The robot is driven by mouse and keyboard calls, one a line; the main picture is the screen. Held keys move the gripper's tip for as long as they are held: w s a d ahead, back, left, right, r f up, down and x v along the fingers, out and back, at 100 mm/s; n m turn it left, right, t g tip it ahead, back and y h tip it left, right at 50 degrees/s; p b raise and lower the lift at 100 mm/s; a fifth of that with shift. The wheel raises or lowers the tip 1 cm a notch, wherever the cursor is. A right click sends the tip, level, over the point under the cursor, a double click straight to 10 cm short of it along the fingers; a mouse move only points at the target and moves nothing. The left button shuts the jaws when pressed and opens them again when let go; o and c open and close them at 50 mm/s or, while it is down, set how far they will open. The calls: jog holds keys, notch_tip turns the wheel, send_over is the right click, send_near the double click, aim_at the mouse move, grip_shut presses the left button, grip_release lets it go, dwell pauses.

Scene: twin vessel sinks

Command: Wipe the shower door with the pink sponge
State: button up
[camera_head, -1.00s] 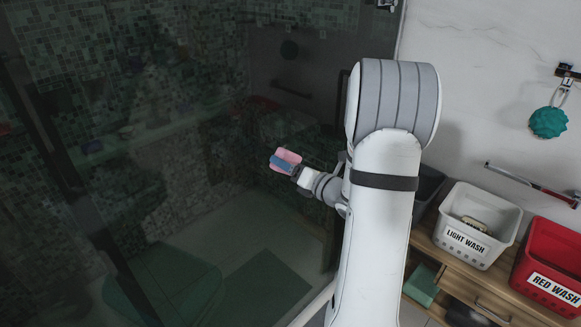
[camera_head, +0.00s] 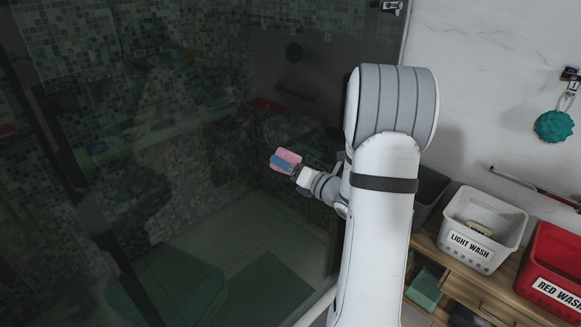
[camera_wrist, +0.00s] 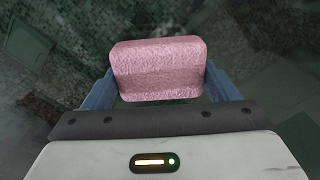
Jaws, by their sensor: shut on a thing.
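The pink sponge (camera_head: 286,158) is held at the end of my arm, in front of the dark shower glass. In the wrist view the sponge (camera_wrist: 156,68) sits between the two blue fingers of my gripper (camera_wrist: 160,90), which is shut on it. I cannot tell whether the sponge touches the glass.
A white "LIGHT WASH" basket (camera_head: 480,232) and a red "RED WASH" basket (camera_head: 550,265) stand on a wooden shelf unit (camera_head: 470,290) at right. A towel bar (camera_head: 530,187) and a teal pouf (camera_head: 553,126) are on the white wall. A dark frame post (camera_head: 75,180) crosses the glass at left.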

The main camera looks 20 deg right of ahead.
aim_at(300, 160)
jog(key=shift+w+d, duration=0.35)
jog(key=shift+d, duration=0.6)
jog(key=shift+w+d, duration=0.3)
jog(key=shift+d, duration=0.6)
jog(key=shift+s+a, duration=0.2)
jog(key=shift+a, duration=0.45)
jog(key=shift+s+a, duration=0.2)
jog(key=shift+a, duration=0.5)
jog(key=shift+s+a, duration=0.2)
jog(key=shift+a, duration=0.45)
jog(key=shift+r, duration=0.1)
jog(key=shift+v, duration=2.9)
jog(key=shift+v, duration=1.5)
